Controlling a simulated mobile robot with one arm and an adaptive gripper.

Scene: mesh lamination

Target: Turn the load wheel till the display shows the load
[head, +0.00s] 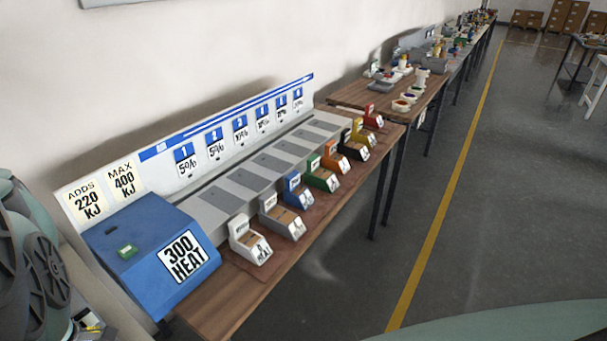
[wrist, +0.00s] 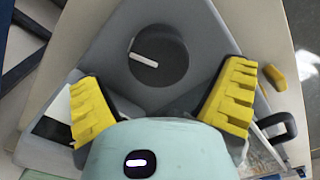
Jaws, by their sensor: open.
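In the wrist view a dark round wheel (wrist: 158,55) with a white pointer mark sits on a grey, sloped housing (wrist: 105,58). The mark points to the left. My gripper (wrist: 160,98) is open, with its two yellow ribbed fingers spread to either side below the wheel. The fingers stand apart from each other and nothing shows between them but the housing and part of the wheel. A white and dark panel (wrist: 52,132) beside the left finger is partly hidden; I cannot tell whether it is the display. The head view does not show the wheel or my gripper.
A clear grey floor (head: 390,225) with a yellow line lies right. A small yellow piece (wrist: 275,77) lies beside the housing.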

